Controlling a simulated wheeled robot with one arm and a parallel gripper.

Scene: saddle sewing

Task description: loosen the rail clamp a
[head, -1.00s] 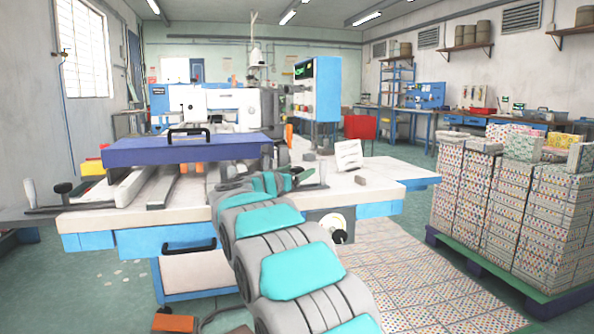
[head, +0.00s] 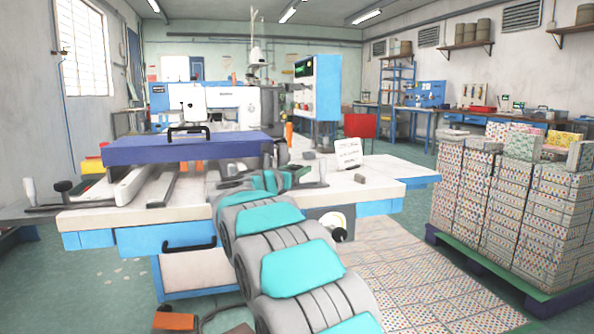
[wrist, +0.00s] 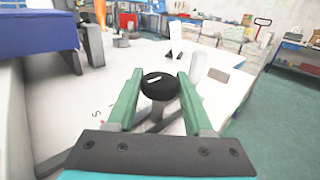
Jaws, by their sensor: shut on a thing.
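A round black knob (wrist: 160,86) with a short white mark on top stands on a grey post in the wrist view. The green fingers of my gripper (wrist: 161,100) are closed on it from both sides. A pale upright handle (wrist: 198,66) stands just right of the knob; it also shows in the head view (head: 322,168). In the head view my gripper (head: 292,176) is at the right part of the white table, and my arm hides much of this clamp. A similar black knob (head: 63,186) and pale handle (head: 30,190) are at the table's left end. No label tells which clamp is a.
The white table (head: 385,170) carries a raised purple-blue box (head: 190,149) with a black handle, left of my gripper. A small white sign (head: 347,153) and a grey block (head: 360,178) stand to the right. A pallet (head: 500,262) with patterned stacks is further right.

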